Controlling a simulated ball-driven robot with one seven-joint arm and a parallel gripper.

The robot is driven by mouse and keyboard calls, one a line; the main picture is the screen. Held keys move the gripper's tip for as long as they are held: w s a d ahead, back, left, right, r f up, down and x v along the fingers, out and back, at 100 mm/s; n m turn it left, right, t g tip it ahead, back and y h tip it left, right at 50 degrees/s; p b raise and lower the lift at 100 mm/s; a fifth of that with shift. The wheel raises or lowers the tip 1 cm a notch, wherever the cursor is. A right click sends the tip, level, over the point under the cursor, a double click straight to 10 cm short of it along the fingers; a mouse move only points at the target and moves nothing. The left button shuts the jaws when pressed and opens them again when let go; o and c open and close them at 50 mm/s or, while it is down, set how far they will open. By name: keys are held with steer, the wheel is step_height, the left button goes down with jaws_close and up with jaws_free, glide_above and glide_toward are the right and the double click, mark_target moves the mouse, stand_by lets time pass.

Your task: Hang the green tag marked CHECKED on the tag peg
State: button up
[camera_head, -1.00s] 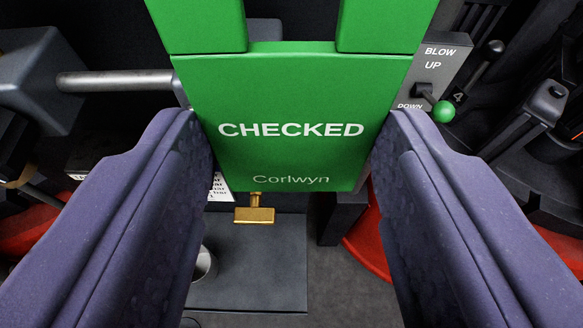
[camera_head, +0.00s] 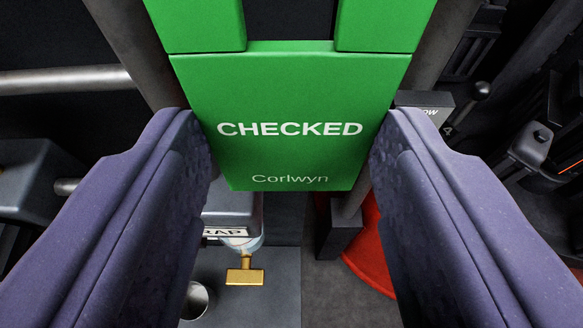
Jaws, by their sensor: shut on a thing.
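The green tag marked CHECKED (camera_head: 290,100) is upright in the middle of the view, with "Corlwyn" in smaller letters below. Two green arms rise from its top with a gap between them. My gripper (camera_head: 290,150) is shut on the tag, one purple finger at each side edge. I cannot make out the tag peg for certain; the tag hides much of what lies behind it.
A grey horizontal bar (camera_head: 65,81) crosses the upper left. A brass T-handle (camera_head: 245,276) stands below the tag, over a dark grey plate (camera_head: 255,308). A grey box with a lever (camera_head: 428,101) is at the right. A red curved base (camera_head: 372,250) lies on the floor.

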mark_target(290, 122)
steer(key=shift+w+f+p, duration=0.1)
steer(key=shift+w+p, duration=0.7)
steer(key=shift+w, duration=1.05)
steer(key=shift+w+f+b, duration=0.35)
steer(key=shift+w+b, duration=0.1)
steer(key=shift+b, duration=0.35)
steer(key=shift+w+b, duration=0.15)
steer(key=shift+b, duration=0.2)
steer(key=o, duration=1)
steer(key=shift+c, duration=0.2)
steer(key=shift+o, duration=0.7)
steer(key=shift+d+r, duration=0.1)
steer(key=shift+d, duration=0.1)
steer(key=shift+a, duration=0.1)
